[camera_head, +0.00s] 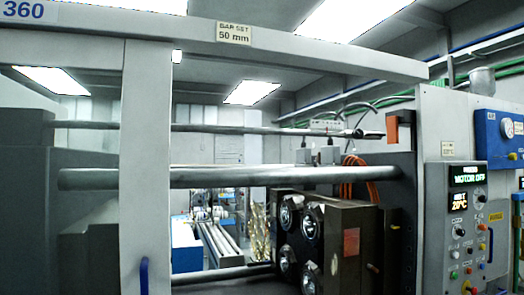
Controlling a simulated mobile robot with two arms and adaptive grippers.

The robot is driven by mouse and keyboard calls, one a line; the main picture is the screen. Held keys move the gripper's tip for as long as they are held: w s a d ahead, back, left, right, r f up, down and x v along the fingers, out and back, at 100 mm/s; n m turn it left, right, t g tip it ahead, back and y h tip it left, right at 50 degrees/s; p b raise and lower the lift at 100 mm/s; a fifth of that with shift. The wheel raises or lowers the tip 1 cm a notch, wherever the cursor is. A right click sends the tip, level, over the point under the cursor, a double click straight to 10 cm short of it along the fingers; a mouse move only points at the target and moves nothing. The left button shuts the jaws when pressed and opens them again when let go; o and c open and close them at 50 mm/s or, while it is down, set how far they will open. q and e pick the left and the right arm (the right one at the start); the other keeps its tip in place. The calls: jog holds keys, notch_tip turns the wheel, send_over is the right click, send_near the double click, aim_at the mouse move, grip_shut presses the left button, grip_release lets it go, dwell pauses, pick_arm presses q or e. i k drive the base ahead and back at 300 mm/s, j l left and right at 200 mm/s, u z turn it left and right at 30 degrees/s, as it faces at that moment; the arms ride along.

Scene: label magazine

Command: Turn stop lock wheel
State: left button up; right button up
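A thin horizontal rod (260,130) runs across the upper part of the machine opening. It has a dark fitting (362,134) near its right end. A label reading "BAR SET 50 mm" (234,33) is on the top beam above it. I cannot make out with certainty which part is the stop lock wheel. Neither of my grippers is in view.
A thicker bar (220,177) crosses below the rod. A dark block with round metal fittings (330,240) stands at lower right. A control panel (467,215) is at right, with a blue gauge box (497,140) beside it. A blue handle (144,278) is on the left post.

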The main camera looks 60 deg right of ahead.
aim_at(358, 133)
jog(key=z, duration=2.5)
jog(key=i+z, duration=0.1)
jog(key=z, duration=0.25)
jog(key=i+z, duration=0.15)
jog(key=z, duration=0.2)
jog(key=i+j+z, duration=0.1)
jog(key=z, duration=0.2)
